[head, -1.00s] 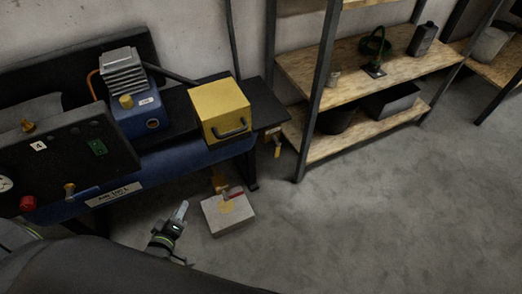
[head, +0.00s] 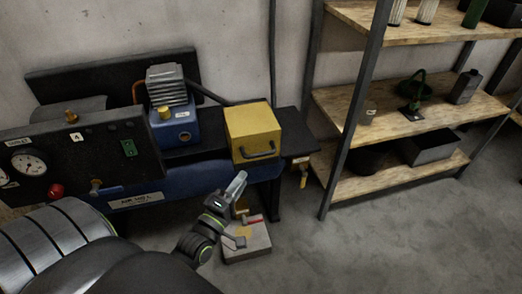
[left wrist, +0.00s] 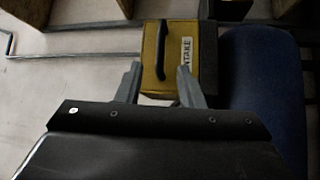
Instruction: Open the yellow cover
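The yellow cover (head: 252,125) is a box-shaped block with a dark handle (head: 258,153) on its front face. It sits upright on the dark top at the right end of the blue machine. My left gripper (head: 240,211) is low in front of the cover and apart from it. In the left wrist view, the two fingers (left wrist: 158,68) are spread with nothing between them. The cover (left wrist: 208,45) lies beyond them there, with its dark handle (left wrist: 162,50) and a white label partly reading "NTAKE". My right gripper is not in view.
The compressor (head: 179,125) stands left of the cover, behind a dark gauge panel (head: 100,152). A pale block (head: 247,246) with a red-handled valve lies on the floor below the gripper. A wooden shelf rack (head: 400,185) stands right. The floor at right is clear.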

